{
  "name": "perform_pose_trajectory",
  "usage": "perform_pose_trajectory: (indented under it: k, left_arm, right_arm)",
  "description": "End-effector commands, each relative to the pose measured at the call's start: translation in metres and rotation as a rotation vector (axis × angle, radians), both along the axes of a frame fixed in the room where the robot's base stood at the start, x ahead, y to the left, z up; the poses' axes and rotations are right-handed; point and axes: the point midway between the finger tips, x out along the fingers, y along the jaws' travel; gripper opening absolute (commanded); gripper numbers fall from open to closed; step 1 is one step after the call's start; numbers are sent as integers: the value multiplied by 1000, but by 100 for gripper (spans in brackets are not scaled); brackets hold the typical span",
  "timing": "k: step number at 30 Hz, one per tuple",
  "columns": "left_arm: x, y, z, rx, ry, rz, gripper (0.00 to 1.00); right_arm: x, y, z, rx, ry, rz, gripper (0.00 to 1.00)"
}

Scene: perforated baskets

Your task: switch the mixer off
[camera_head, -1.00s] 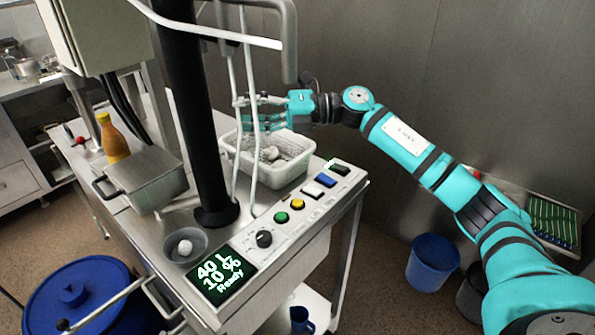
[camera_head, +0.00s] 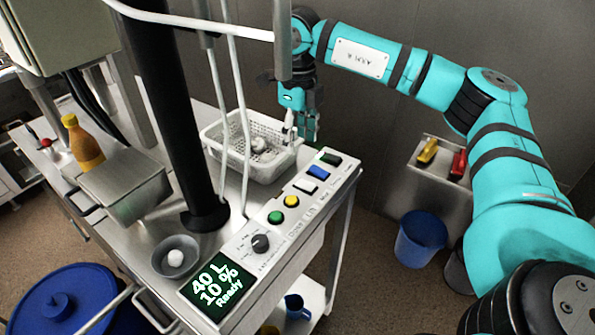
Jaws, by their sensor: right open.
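The mixer's control panel (camera_head: 283,235) runs along the front right edge of the steel cart. My right gripper (camera_head: 304,135) is open and points down near the basket's right corner, beyond the dark button. It appears apart from the panel. My left gripper is not in view.
A white perforated basket (camera_head: 214,146) with pale contents stands behind the panel. A black column (camera_head: 165,110) and thin pipes rise beside it. A steel box (camera_head: 128,190), an orange bottle (camera_head: 84,145) and a small bowl (camera_head: 163,262) are at left. A blue bucket (camera_head: 421,240) stands on the floor.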

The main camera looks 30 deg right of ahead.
Motion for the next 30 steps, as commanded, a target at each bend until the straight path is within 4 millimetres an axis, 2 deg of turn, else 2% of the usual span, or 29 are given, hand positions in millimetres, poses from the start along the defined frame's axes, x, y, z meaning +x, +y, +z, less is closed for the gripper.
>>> perform_pose_trajectory:
  k: [9, 15, 21, 29, 30]
  left_arm:
    - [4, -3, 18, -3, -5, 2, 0]
    - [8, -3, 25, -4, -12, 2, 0]
    - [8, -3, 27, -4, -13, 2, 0]
    - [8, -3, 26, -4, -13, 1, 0]
    - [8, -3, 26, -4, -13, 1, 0]
  right_arm:
    - [-1, 0, -68, 0, 4, 0, 48]
    - [0, 0, -98, 1, 2, -1, 48]
    - [0, 0, -111, 2, 0, 0, 48]
    - [0, 0, -112, 3, -1, 0, 48]
    - [0, 0, -112, 3, -1, 0, 43]
